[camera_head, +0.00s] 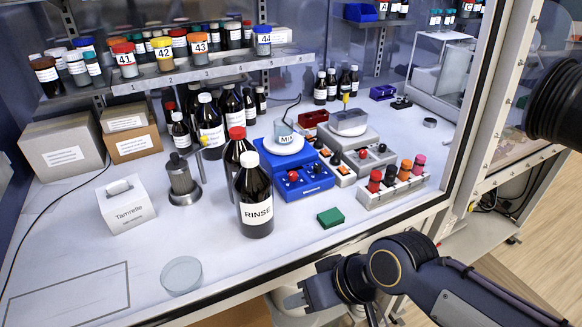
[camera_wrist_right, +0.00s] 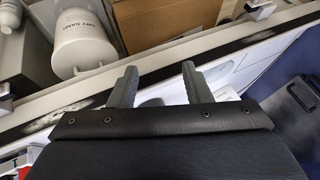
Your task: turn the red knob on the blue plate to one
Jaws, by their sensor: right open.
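The blue plate (camera_head: 308,186) is the front of a blue stirrer in the middle of the white worktop. Its red knob (camera_head: 292,176) sits at the left of that front, with a dark knob to its right. The knob's pointer and marks are too small to read. My right gripper (camera_head: 292,300) is low in the head view, at the front edge of the cabinet, well apart from the knob. In the right wrist view its two grey fingers (camera_wrist_right: 160,84) stand apart with nothing between them. My left gripper is in neither view.
A RINSE bottle (camera_head: 254,200) stands just left of the blue plate. A green block (camera_head: 330,217) and a round glass dish (camera_head: 181,275) lie nearer the front. A rack of coloured-cap vials (camera_head: 391,186) is at right. A white tub (camera_wrist_right: 83,42) shows in the wrist view.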

